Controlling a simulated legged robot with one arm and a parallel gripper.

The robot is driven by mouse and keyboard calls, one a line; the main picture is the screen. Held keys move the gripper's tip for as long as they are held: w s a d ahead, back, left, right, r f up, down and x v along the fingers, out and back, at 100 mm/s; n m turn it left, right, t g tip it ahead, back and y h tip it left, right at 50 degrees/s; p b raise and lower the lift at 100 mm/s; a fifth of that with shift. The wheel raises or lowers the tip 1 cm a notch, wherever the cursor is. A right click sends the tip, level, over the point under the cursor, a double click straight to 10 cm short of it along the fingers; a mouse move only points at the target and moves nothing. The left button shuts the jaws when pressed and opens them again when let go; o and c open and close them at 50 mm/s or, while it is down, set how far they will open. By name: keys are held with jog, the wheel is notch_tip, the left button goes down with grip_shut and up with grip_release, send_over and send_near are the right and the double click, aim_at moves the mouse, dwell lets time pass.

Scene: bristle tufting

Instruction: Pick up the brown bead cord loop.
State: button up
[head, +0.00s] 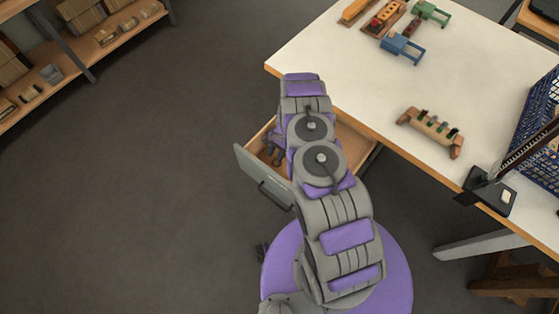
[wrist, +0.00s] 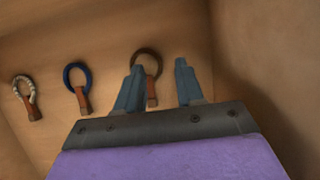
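The brown bead cord loop (wrist: 148,62) lies in the wooden drawer in the wrist view, with a reddish-brown tab (wrist: 152,91) at its lower end. My gripper (wrist: 158,72) is open, its two blue-grey fingers pointing into the drawer. The left finger overlaps the loop's left side in the picture, and the right finger is to its right. I cannot tell whether either finger touches it. In the head view the open drawer (head: 262,181) is under the table, and my arm hides most of its inside.
A blue loop (wrist: 76,76) and a pale beaded loop (wrist: 25,90), each with a tab, lie left of the brown one. Drawer walls are close on the right. The white table (head: 340,60) stands above the drawer, holding a wooden rack (head: 432,130) and small clamps.

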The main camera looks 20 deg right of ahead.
jog(key=shift+s+a+f, duration=0.15)
jog(key=shift+f, duration=0.4)
jog(key=shift+a, duration=0.15)
jog(key=shift+a, duration=0.15)
jog(key=c, duration=0.5)
grip_shut()
